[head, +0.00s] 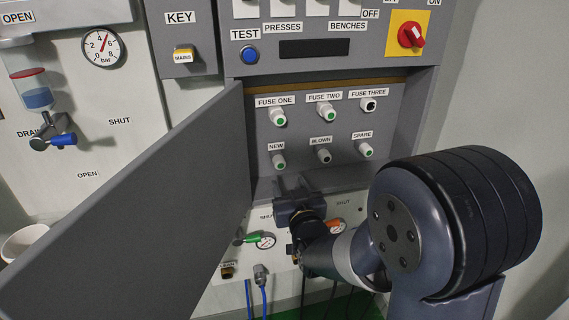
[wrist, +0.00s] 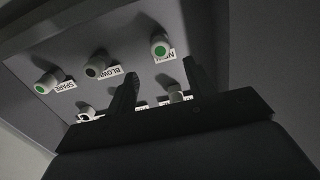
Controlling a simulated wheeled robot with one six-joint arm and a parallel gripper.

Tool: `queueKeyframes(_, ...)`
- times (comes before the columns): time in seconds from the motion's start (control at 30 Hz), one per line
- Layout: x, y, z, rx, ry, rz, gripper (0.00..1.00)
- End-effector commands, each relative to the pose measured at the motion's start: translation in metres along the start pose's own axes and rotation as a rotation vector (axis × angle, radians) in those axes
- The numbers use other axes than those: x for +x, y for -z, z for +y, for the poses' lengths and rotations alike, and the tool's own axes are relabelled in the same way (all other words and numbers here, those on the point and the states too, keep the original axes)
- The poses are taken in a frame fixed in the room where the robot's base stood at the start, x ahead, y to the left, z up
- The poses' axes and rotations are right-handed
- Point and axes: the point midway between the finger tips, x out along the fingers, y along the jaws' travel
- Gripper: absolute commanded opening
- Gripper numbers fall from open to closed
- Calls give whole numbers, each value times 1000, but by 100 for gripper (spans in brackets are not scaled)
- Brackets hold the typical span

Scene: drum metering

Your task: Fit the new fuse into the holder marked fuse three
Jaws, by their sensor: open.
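The new fuse (head: 278,160), white with a green end, sits in the holder labelled NEW in the lower row. It also shows in the wrist view (wrist: 160,44). The fuse three holder (head: 368,104) at the upper right shows a dark opening with no green end. My gripper (head: 292,182) is open and empty, below the lower row. In the wrist view its two dark fingers (wrist: 160,68) stand apart, with the new fuse beyond their tips and not touched. The upper row is partly hidden there behind the gripper.
Fuse one (head: 279,118) and fuse two (head: 327,113) show green ends. The blown fuse (head: 323,154) is dark-ended; the spare fuse (head: 366,150) is green. The open grey door (head: 130,205) stands left of the recess. Valves and gauges (head: 265,240) are below.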

Motion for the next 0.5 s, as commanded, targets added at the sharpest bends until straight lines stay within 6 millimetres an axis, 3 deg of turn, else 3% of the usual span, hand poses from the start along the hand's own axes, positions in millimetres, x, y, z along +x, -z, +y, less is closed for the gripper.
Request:
queueKeyframes(0.33,2,1,0,0,0,-1,51)
queueKeyframes(0.5,16,2,0,0,0,-2,51)
